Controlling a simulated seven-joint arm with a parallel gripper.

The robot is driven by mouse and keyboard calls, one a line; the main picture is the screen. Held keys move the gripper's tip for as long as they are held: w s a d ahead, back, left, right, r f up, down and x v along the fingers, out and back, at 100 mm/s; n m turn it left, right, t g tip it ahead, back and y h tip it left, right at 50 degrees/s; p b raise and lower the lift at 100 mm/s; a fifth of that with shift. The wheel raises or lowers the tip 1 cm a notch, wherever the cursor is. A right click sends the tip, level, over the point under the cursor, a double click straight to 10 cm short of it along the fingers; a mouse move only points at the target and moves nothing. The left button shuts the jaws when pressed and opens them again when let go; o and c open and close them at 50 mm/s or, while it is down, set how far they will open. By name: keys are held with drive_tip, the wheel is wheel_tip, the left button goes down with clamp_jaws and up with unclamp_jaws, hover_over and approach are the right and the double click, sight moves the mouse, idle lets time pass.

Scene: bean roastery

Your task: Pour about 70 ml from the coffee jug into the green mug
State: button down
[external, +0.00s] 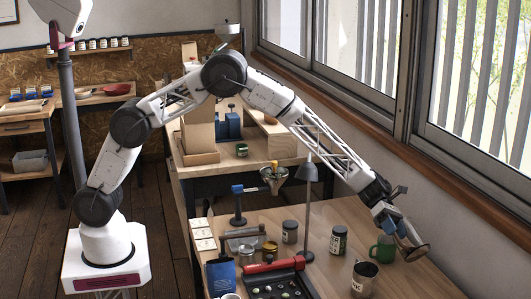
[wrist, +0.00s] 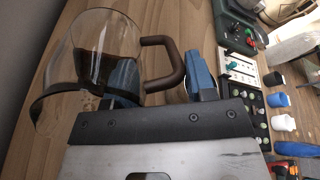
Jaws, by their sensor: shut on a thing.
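The coffee jug (wrist: 88,62) is clear glass with a brown handle (wrist: 172,62) and dark coffee inside. My gripper (wrist: 163,88) is shut on its handle, with blue fingers on either side. In the external view my gripper (external: 401,231) is at the right of the table and the jug (external: 415,253) hangs from it, looking tilted. The green mug (external: 382,249) stands on the table just left of the jug; its inside is hidden. I cannot make out the mug in the wrist view, or whether any coffee is flowing.
A dark jar with a label (external: 338,240) and another dark jar (external: 290,232) are to the left. The window wall is close on the right.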

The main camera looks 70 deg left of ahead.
drive_tip(key=shift+d+r+y, duration=0.2)
drive_tip(key=shift+y, duration=0.3)
drive_tip(key=shift+f+y+p, duration=0.3)
drive_tip(key=shift+p, duration=0.05)
drive_tip(key=shift+d+f, duration=0.15)
drive_tip(key=shift+d, duration=0.05)
idle(1.3)
drive_tip(key=shift+d+f+y+p, duration=0.15)
drive_tip(key=shift+y+p, duration=0.55)
drive_tip(key=shift+y, duration=0.8)
drive_tip(key=d+f+n+y+p, duration=0.1)
drive_tip(key=d+f+y+p, duration=0.4)
drive_tip(key=f+y, duration=0.2)
drive_tip(key=shift+w+d+y, duration=0.4)
drive_tip(key=shift+y, duration=0.8)
